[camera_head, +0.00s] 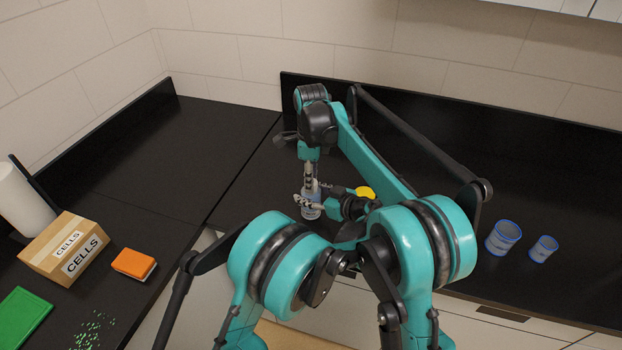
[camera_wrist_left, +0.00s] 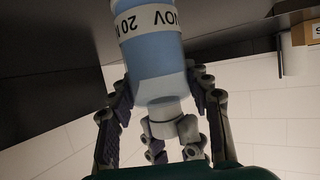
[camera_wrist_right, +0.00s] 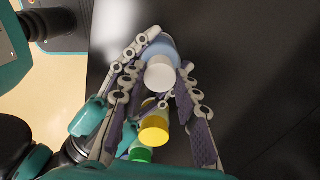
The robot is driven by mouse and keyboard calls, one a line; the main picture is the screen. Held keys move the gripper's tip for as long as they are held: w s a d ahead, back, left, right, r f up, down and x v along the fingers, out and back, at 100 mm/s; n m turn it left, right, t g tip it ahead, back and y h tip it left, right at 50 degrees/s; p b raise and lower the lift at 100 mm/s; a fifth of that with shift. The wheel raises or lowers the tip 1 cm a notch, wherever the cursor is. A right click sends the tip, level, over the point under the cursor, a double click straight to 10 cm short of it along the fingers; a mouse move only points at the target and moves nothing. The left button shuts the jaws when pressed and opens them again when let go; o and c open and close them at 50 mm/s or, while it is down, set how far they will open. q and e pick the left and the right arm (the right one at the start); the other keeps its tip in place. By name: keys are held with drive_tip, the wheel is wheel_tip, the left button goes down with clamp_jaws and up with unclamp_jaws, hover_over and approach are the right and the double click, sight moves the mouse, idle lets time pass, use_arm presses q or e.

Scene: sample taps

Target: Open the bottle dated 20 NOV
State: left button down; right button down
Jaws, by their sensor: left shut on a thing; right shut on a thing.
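A light blue bottle (camera_head: 311,210) with a white cap (camera_wrist_right: 160,74) is between my two grippers at the counter's front. Its label, upside down in the left wrist view (camera_wrist_left: 150,22), shows "20" and "NOV". My left gripper (camera_head: 318,204) comes in from the side and is shut on the bottle's body. My right gripper (camera_head: 310,180) reaches down from above and is shut on the cap. The cap is in line with the bottle's neck or very near it; I cannot tell whether it is seated. Fingers hide parts of the bottle.
Yellow (camera_wrist_right: 154,130) and green (camera_wrist_right: 141,154) caps show close beside the bottle. Two blue-rimmed cups (camera_head: 503,238) (camera_head: 543,248) stand at right. A CELLS box (camera_head: 62,246), orange sponge (camera_head: 133,264) and green board (camera_head: 20,315) lie at left. The back-left counter is clear.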

drive_tip(key=n, duration=1.4)
drive_tip(key=shift+n, duration=0.3)
drive_tip(key=n, duration=1.1)
drive_tip(key=shift+r, duration=0.1)
drive_tip(key=n, duration=2.2)
drive_tip(key=shift+n, duration=0.3)
